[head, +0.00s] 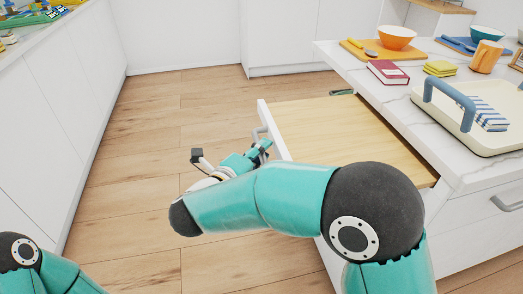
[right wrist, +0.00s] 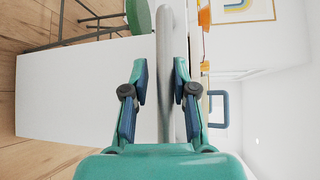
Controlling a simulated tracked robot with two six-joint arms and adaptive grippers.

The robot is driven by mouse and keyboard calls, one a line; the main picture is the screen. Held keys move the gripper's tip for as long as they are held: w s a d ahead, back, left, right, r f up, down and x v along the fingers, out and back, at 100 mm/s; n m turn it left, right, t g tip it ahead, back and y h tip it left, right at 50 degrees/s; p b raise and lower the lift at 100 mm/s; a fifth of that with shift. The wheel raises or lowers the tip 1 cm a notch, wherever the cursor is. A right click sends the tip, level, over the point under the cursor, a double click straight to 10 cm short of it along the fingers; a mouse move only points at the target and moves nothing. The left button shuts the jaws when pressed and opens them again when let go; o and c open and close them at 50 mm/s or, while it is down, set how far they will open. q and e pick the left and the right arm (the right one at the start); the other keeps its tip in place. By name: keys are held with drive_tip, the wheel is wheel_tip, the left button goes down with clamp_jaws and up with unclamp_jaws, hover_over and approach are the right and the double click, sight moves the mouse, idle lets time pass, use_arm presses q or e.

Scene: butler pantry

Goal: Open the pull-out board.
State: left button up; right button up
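The pull-out board (head: 345,125) is a pale wooden surface with a white front, in the head view. It stands well out from the white counter unit. Its grey bar handle (head: 260,134) is on the front edge, partly hidden by my arm. My right gripper (head: 262,146) is at that handle. In the right wrist view the grey bar (right wrist: 165,75) runs between the two fingers of my right gripper (right wrist: 160,75), which are apart with a gap beside the bar. Whether a finger touches the bar is unclear. My left gripper is out of view.
The marble counter (head: 450,160) carries a red book (head: 387,74), a yellow stack (head: 439,68), an orange bowl (head: 396,37) and a cream tray (head: 440,110) with blue handles. The wooden floor (head: 150,130) left of the board is clear. White cabinets line the left side.

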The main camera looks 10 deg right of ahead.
drive_tip(key=shift+r, duration=0.1)
drive_tip(key=shift+s+a+r, duration=0.1)
drive_tip(key=shift+s+a, duration=0.15)
drive_tip(key=shift+a, duration=0.1)
drive_tip(key=f+v, duration=0.1)
drive_tip(key=v, duration=0.5)
drive_tip(key=shift+s+r, duration=0.25)
drive_tip(key=shift+r, duration=0.15)
drive_tip(key=shift+a, duration=0.15)
